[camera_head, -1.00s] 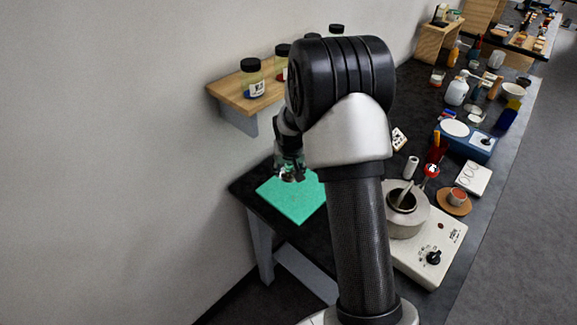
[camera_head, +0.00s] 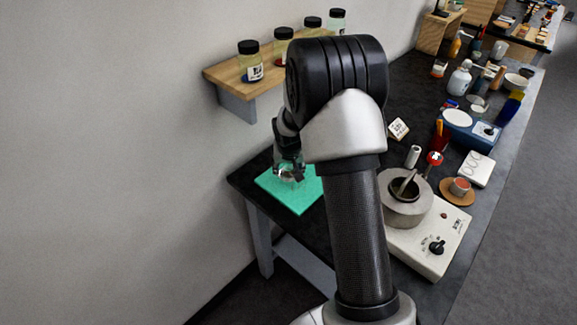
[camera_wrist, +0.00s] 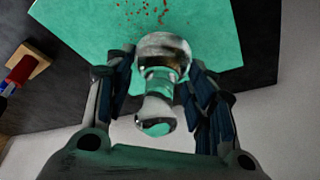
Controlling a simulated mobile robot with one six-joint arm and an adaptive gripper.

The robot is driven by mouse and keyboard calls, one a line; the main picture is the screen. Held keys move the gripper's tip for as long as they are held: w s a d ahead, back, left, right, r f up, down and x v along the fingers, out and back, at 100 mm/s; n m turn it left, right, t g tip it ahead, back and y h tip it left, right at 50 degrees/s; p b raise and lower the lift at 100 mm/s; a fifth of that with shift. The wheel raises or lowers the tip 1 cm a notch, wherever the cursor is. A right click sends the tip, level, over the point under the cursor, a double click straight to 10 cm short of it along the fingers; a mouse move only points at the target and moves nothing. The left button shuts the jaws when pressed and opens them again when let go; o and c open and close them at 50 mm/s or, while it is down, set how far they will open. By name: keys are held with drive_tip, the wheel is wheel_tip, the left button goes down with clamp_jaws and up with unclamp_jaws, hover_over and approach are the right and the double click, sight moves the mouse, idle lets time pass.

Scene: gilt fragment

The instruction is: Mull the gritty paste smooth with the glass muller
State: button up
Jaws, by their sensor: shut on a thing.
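The glass muller (camera_wrist: 157,80) is clear and sits between my gripper's fingers in the wrist view. My gripper (camera_wrist: 160,88) is shut on it. In the head view my gripper (camera_head: 289,172) is over the green slab (camera_head: 298,200), partly hidden by my arm. The green slab also fills the upper wrist view (camera_wrist: 90,40). Several small dark red specks of paste (camera_wrist: 155,10) lie on the slab at the top of the wrist view, beyond the muller. I cannot tell whether the muller touches the slab.
A wooden shelf (camera_head: 222,77) with several jars is on the wall above the slab. To the right stand a hot plate (camera_head: 435,240) with a metal pot (camera_head: 405,207), a brown saucer (camera_head: 449,196) and a blue scale (camera_head: 466,133). A red-handled tool (camera_wrist: 20,70) lies left in the wrist view.

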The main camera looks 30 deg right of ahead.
drive_tip(key=shift+f+b, duration=0.95)
drive_tip(key=shift+f, duration=0.05)
drive_tip(key=shift+s+d+r, duration=0.1)
drive_tip(key=shift+s+d, duration=0.25)
drive_tip(key=shift+s, duration=0.5)
drive_tip(key=shift+s+d+r, duration=0.1)
drive_tip(key=shift+s+d, duration=0.2)
drive_tip(key=shift+s, duration=0.55)
drive_tip(key=shift+s+d+f+p, duration=0.1)
drive_tip(key=shift+s+d+p, duration=0.2)
drive_tip(key=shift+s, duration=0.65)
drive_tip(key=shift+s+d+f+p, duration=0.1)
drive_tip(key=shift+s+d+p, duration=0.15)
drive_tip(key=shift+s, duration=0.65)
drive_tip(key=shift+w+a+f+b, duration=0.1)
drive_tip(key=shift+w+a+b, duration=0.05)
drive_tip(key=shift+w+b, duration=0.4)
drive_tip(key=shift+w+a+f+b, duration=0.1)
drive_tip(key=shift+w+a+b, duration=0.05)
drive_tip(key=shift+w+b, duration=0.35)
drive_tip(key=shift+w+a+r+b, duration=0.1)
drive_tip(key=shift+w+a+b, duration=0.2)
drive_tip(key=shift+w, duration=0.5)
drive_tip(key=shift+w+a+b, duration=0.2)
drive_tip(key=shift+w+a, duration=0.15)
drive_tip(key=shift+w, duration=0.5)
drive_tip(key=shift+w+a+r+b, duration=0.1)
drive_tip(key=shift+w+a+b, duration=0.2)
drive_tip(key=shift+w, duration=0.5)
